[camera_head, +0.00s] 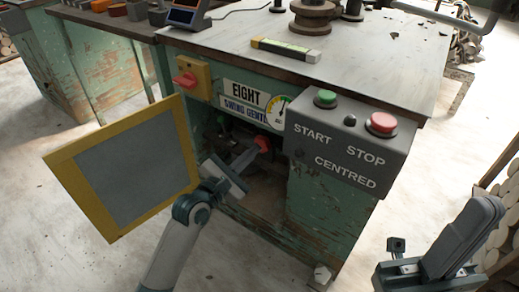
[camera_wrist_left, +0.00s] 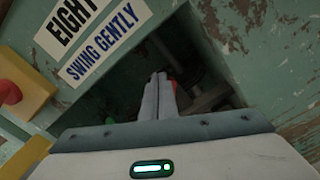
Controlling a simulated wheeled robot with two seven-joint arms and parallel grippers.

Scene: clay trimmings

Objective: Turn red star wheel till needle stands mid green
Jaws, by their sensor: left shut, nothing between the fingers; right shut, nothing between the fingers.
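The red star wheel (camera_head: 263,144) sits inside the open compartment of the green bench, below the sign. The round gauge (camera_head: 278,110) is beside the sign, with a coloured arc and a dark needle; the button box covers its right edge. I cannot tell exactly where the needle stands on the green. My left gripper (camera_head: 245,158) reaches into the opening, close to the wheel. In the left wrist view its shut fingers (camera_wrist_left: 158,95) hide most of the wheel, leaving a red bit (camera_wrist_left: 174,88); contact is unclear. My right gripper (camera_head: 465,235) is shut at lower right, away from the bench.
A yellow-framed grey door (camera_head: 130,170) hangs open left of the compartment. A grey box (camera_head: 345,145) with green and red buttons juts out at right. A red switch on a yellow plate (camera_head: 193,80) is at upper left. A level (camera_head: 285,50) lies on the bench top.

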